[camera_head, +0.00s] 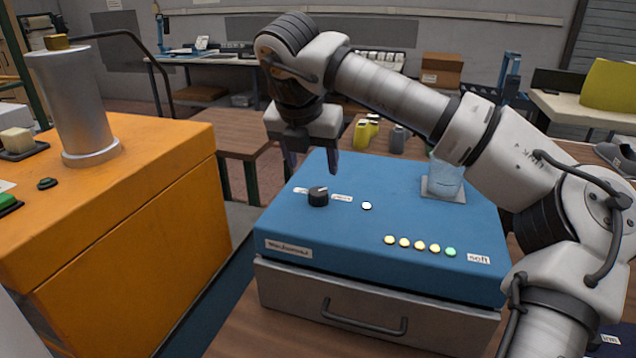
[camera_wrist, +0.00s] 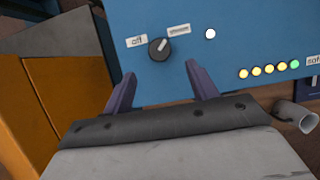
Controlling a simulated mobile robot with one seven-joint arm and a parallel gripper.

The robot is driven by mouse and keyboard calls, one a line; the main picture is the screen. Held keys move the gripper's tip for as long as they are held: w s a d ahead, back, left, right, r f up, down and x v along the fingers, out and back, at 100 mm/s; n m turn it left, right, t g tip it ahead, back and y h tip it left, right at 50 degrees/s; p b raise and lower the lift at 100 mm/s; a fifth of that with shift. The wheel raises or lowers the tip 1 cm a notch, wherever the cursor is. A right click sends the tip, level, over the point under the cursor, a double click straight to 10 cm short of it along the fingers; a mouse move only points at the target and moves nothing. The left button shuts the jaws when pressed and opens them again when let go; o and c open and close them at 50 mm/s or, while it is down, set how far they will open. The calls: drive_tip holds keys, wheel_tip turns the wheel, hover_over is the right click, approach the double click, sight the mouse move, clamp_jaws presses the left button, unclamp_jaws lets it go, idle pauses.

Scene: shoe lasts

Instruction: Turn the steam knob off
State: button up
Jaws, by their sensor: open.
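The steam knob (camera_head: 318,196) is a small black dial on the blue top of the machine (camera_head: 430,275). In the wrist view the knob (camera_wrist: 158,49) has a pale pointer line aimed to the upper right, toward the right-hand label (camera_wrist: 179,30), whose text is blurred. The "off" label (camera_wrist: 137,41) is at its left. My gripper (camera_head: 312,170) hangs fingers-down above and behind the knob in the head view, apart from it. In the wrist view my gripper (camera_wrist: 160,75) has two purple fingers spread wide with nothing between them. The knob is beyond the fingertips.
A round white light (camera_head: 367,205) sits right of the knob. A row of yellow and green lights (camera_head: 420,246) and a "soft" label (camera_head: 478,259) are nearer the front. A clear cup (camera_head: 446,178) stands at the back right. An orange cabinet (camera_head: 130,240) with a metal cylinder (camera_head: 80,105) is left.

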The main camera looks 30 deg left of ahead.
sight(318, 191)
drive_tip(key=p+x, duration=0.1)
drive_tip(key=x, duration=0.7)
drive_tip(key=shift+w+f+p, duration=0.1)
drive_tip(key=shift+f+p, duration=0.15)
drive_tip(key=shift+p, duration=0.1)
drive_tip(key=c, duration=1)
